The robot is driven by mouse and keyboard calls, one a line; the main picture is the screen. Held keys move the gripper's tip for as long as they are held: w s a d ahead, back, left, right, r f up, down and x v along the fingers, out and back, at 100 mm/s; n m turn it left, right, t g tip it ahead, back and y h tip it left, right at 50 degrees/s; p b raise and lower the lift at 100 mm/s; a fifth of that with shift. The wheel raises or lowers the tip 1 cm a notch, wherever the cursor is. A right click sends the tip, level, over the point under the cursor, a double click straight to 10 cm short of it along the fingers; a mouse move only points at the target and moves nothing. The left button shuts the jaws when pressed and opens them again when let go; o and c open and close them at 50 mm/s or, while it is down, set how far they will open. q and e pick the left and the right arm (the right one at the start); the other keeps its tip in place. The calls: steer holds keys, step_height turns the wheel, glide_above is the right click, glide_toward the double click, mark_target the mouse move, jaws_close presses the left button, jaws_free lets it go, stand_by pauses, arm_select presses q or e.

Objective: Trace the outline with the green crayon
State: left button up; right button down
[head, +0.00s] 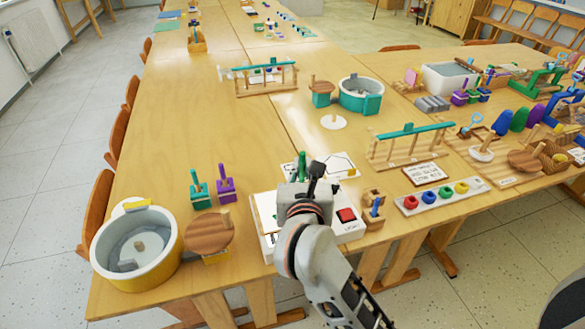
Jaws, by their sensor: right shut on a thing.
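The green crayon (302,166) stands roughly upright just beyond my right gripper (305,185), which is shut on it. Only the crayon's upper part shows; its tip is hidden behind the gripper. The gripper is over a white drawing board (268,240) on the near part of the table. Dark outline lines show on a white sheet (340,163) at the board's far side. Much of the board's middle is covered by my right arm, so I cannot tell whether the crayon touches it. My left gripper is not in view.
A red button (346,215) is on the board's right side. A wooden holder (373,210) with a blue piece stands right of it. Left are a yellow-and-white basin (137,247), a round wooden lid (209,232), and green (199,194) and purple (226,190) stands. The table's left middle is clear.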

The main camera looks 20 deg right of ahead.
steer(key=shift+a+f, duration=0.1)
steer(key=shift+f, duration=0.05)
steer(key=shift+f+b, duration=0.6)
steer(key=shift+f, duration=0.1)
step_height(320, 180, down, 3)
steer(key=shift+r+b, duration=0.1)
steer(key=shift+b, duration=0.95)
steer(key=shift+f, duration=0.25)
steer(key=shift+f+b, duration=0.1)
steer(key=shift+b, duration=0.2)
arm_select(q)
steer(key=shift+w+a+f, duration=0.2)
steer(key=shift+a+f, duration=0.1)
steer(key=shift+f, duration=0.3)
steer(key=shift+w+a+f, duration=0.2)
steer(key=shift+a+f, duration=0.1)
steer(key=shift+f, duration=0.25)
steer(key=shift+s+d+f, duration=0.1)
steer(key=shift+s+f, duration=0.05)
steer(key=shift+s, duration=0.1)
